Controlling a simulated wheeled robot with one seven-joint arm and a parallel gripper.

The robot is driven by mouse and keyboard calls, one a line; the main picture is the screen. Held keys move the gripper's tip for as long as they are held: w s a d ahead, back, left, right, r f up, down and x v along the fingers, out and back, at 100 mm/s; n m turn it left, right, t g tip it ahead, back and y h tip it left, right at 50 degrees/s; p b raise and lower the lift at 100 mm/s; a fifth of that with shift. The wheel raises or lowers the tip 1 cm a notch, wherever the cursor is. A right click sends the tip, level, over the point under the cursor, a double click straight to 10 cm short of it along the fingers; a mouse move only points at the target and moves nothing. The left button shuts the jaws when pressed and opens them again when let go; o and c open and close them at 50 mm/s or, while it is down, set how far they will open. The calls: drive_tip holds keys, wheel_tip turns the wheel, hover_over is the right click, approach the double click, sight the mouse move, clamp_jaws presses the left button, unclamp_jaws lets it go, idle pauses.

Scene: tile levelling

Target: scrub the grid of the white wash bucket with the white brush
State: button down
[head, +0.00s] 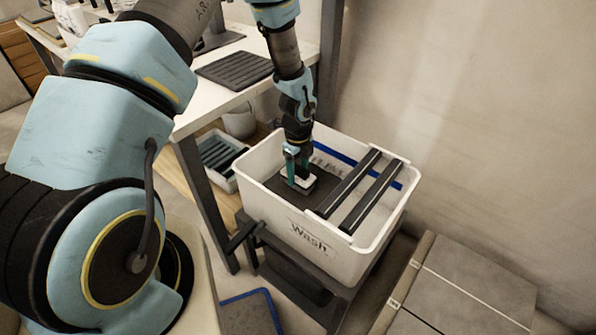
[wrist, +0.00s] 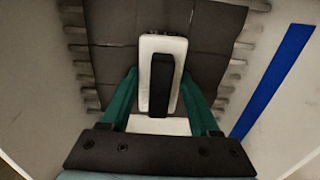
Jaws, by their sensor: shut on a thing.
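The white wash bucket (head: 319,246) stands on a dark stand, marked "Wash" on its front. Its dark grid (head: 270,198) lies inside on the left, and in the wrist view the grid (wrist: 205,50) fills the middle. The white brush (head: 299,183) has a black handle piece and is over the grid; in the wrist view the brush (wrist: 148,45) lies between my fingers. My gripper (head: 298,168) points down into the bucket, shut on the brush. Its teal fingers flank the brush in the wrist view (wrist: 160,92). Whether the bristles touch the grid is hidden.
Two black bars (head: 362,196) cross the bucket's right half. A blue strip (wrist: 272,80) runs along the bucket's inner wall. A worktable (head: 212,112) with a black ribbed mat (head: 235,70) is behind left. A grey tray (head: 217,160) sits beside the bucket; grey slabs (head: 470,285) lie at right.

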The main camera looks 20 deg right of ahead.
drive_tip(key=shift+f+b, duration=0.3)
drive_tip(key=shift+f, duration=0.3)
idle(0.5)
